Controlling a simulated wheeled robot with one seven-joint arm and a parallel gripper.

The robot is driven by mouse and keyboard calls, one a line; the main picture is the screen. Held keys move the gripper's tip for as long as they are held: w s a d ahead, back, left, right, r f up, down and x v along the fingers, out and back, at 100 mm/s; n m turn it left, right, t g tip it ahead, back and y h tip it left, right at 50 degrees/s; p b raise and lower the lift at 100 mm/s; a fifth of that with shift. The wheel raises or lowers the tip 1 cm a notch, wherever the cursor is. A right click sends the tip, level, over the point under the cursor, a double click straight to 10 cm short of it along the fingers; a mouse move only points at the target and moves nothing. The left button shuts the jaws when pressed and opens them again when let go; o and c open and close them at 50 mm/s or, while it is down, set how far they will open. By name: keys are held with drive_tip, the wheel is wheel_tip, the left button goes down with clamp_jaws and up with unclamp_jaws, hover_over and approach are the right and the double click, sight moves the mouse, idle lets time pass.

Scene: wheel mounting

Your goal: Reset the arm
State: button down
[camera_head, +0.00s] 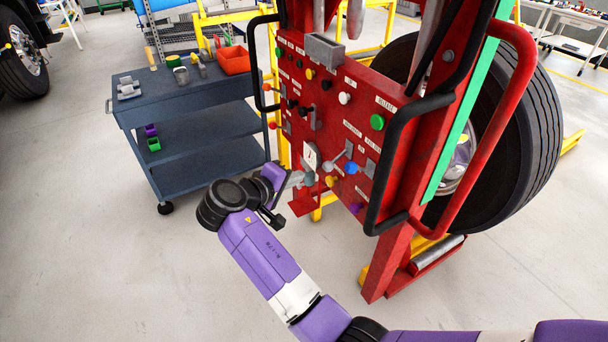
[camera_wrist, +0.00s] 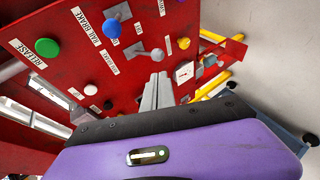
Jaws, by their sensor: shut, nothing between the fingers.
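My arm reaches from the lower right in the head view, and my gripper (camera_head: 303,180) is at the lower left part of the red control panel (camera_head: 325,120). In the wrist view my gripper (camera_wrist: 155,85) shows as two grey fingers close together, with nothing visible between them. The fingers point at the panel, near a grey lever (camera_wrist: 148,54). Whether they touch the panel or lever I cannot tell. A blue knob (camera_head: 351,168) and a green knob (camera_head: 377,122) are on the panel to the right of my gripper.
A large wheel (camera_head: 540,130) stands behind the panel's right side. Black handles (camera_head: 378,190) and a red bar (camera_head: 515,100) stick out from the panel. A dark cart (camera_head: 185,115) with tools and a red bin (camera_head: 233,60) stands at left. The floor at lower left is clear.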

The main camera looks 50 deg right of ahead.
drive_tip(key=shift+v, duration=1.7)
drive_tip(key=shift+w, duration=0.1)
drive_tip(key=w+a+r+n+t+y, duration=0.2)
drive_tip(key=w+a+t, duration=0.2)
drive_tip(key=w+t, duration=0.35)
drive_tip(key=s+a+f+n+t+y, duration=0.3)
drive_tip(key=s+a+f+t+y, duration=0.3)
drive_tip(key=a, duration=0.3)
drive_tip(key=s+a+r+m+y, duration=0.2)
drive_tip(key=s+a, duration=0.1)
drive_tip(key=s, duration=1.6)
drive_tip(key=s+a+r+m+y, duration=0.2)
drive_tip(key=s+a+y, duration=0.1)
drive_tip(key=s, duration=1.6)
drive_tip(key=shift+s, duration=0.15)
